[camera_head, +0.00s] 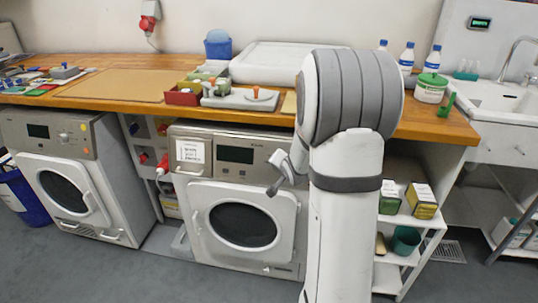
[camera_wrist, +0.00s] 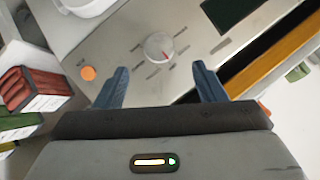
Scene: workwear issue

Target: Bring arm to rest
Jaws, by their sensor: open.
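My gripper (camera_wrist: 161,84) is open in the wrist view, its two blue-grey fingers apart with nothing between them. Beyond the fingertips is a grey machine panel with a round dial (camera_wrist: 158,47), an orange button (camera_wrist: 88,73) and a dark display (camera_wrist: 228,12). In the head view my arm (camera_head: 345,190) stands bent in front of the right-hand machine (camera_head: 242,160) and the shelf. A small part of my arm's end shows left of it, before the machine front; the fingers are mostly hidden there.
A second machine (camera_head: 62,165) stands left. A white shelf (camera_head: 405,215) with boxes is close to my arm's right. The floor in front is clear.

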